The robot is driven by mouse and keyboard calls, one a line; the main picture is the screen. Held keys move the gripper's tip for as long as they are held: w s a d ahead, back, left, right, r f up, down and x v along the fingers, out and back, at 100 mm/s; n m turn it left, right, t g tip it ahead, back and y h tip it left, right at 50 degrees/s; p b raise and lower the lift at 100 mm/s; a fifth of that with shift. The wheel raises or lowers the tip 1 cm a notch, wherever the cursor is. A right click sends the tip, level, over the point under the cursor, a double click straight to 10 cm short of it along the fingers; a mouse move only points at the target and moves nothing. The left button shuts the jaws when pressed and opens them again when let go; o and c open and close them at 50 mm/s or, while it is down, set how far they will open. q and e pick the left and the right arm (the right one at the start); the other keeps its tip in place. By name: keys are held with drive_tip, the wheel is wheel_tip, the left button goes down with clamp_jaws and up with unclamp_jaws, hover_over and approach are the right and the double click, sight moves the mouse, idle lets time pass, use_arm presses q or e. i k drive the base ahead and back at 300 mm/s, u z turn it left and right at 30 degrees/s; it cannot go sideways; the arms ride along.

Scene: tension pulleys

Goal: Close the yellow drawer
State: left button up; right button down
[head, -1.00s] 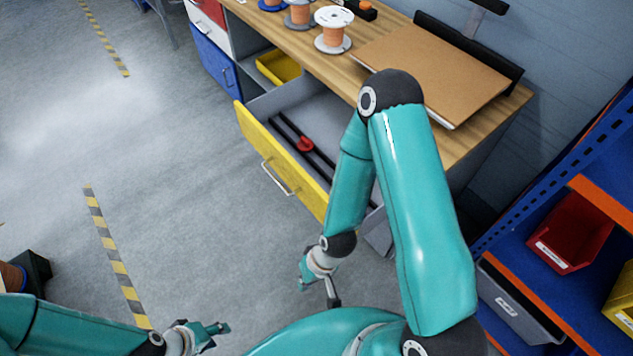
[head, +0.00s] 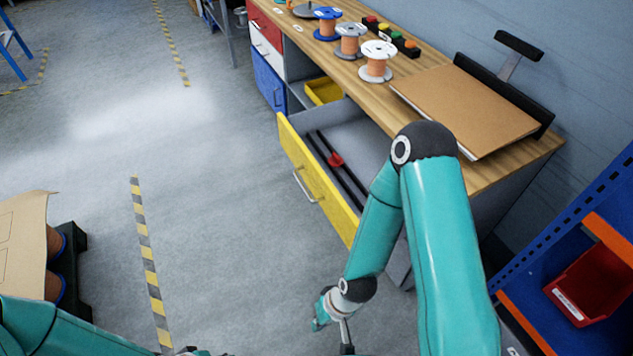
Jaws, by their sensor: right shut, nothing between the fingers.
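The yellow drawer (head: 325,184) stands pulled out of the wooden-topped workbench (head: 463,168). A silver handle (head: 303,184) is on its front. Inside lies a dark tool with a red part (head: 335,160). My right arm crosses in front of the drawer's right end and hides part of it. My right gripper (head: 333,325) is below and in front of the drawer, apart from it, shut and empty. My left gripper (head: 190,351) shows only a sliver at the bottom edge, and its fingers are cut off.
Spools (head: 376,62) and a cardboard sheet (head: 465,108) lie on the bench. A closed blue drawer (head: 268,82) is farther along. A blue rack with a red bin (head: 592,285) stands at right. A pallet with a box (head: 25,240) is at left. Floor before the drawer is clear.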

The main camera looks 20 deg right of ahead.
sight(310, 137)
drive_tip(key=z, duration=5.8)
drive_tip(key=k, duration=0.9)
drive_tip(key=u, duration=5.75)
